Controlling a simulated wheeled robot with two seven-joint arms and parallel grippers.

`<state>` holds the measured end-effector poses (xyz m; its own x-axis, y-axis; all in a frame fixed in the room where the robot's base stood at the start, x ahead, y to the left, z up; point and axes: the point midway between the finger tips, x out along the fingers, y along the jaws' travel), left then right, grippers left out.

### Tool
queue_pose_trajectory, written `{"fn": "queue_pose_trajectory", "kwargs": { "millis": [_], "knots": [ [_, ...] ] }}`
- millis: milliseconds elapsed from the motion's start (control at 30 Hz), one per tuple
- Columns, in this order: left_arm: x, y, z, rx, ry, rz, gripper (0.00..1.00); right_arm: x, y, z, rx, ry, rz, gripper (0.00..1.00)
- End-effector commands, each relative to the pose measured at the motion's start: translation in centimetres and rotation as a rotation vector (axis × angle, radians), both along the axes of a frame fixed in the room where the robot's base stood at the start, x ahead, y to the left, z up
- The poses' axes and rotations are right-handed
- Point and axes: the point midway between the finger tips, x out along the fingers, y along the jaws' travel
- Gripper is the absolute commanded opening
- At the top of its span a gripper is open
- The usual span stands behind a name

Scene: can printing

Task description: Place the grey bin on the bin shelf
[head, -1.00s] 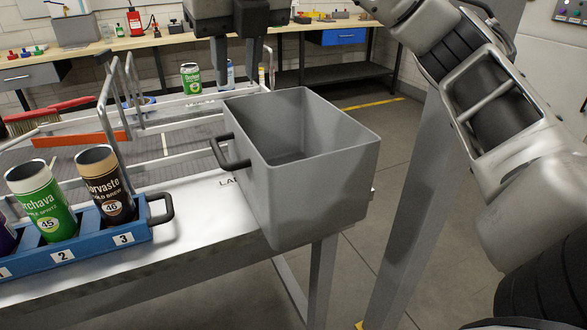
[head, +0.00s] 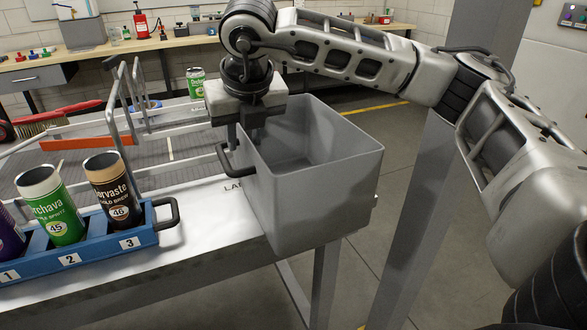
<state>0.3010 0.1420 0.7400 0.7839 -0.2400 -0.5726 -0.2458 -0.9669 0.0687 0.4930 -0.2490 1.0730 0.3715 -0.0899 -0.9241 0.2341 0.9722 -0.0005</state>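The grey bin (head: 310,205) stands upright and empty at the right end of the metal table (head: 195,215), partly covering a printed label on the tabletop. A dark handle (head: 223,161) sticks out from its left side. My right gripper (head: 246,134) points down at the bin's left rim, above and close to the handle. Its fingers look apart, one outside the rim; the other is hard to make out against the bin. I cannot tell whether they touch the bin. My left gripper is out of view. I cannot identify the bin shelf in this view.
A blue numbered rack (head: 105,252) with several cans stands left of the bin. Metal guide rails (head: 125,110) and a green can (head: 195,82) are behind. A grey post (head: 425,190) rises at the right. A workbench (head: 160,45) runs along the back.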

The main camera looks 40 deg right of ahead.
Motion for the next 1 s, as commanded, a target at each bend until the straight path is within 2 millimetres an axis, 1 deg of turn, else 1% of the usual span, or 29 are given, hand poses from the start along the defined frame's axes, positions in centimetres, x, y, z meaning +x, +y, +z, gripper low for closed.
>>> {"fn": "queue_pose_trajectory", "kwargs": {
  "millis": [67, 100, 200, 300, 467, 500, 600, 1000],
  "knots": [
    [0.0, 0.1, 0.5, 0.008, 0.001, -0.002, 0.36, 0.4, -0.5, -1.0, -0.001, 0.002, -0.002, 0.29],
    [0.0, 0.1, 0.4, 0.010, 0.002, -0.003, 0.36, 0.6, -0.5, -1.6, -0.001, 0.003, -0.001, 0.29],
    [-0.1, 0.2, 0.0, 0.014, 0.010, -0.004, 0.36, 1.0, -0.6, -2.6, 0.000, 0.001, 0.000, 0.29],
    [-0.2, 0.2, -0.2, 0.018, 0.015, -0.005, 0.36, 1.2, -0.6, -3.0, 0.000, 0.000, 0.000, 0.29],
    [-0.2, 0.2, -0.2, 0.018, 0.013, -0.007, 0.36, 1.2, -0.6, -3.1, 0.000, 0.000, 0.000, 0.29],
    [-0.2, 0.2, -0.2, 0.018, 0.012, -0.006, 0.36, 1.2, -0.6, -3.1, 0.000, 0.000, 0.000, 0.26],
    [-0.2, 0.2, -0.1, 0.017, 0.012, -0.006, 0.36, 1.2, -0.6, -3.0, 0.000, 0.000, 0.000, 0.00],
    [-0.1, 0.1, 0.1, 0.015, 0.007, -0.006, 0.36, 1.2, -0.6, -3.0, 0.001, 0.000, 0.000, 0.00]
  ]
}}
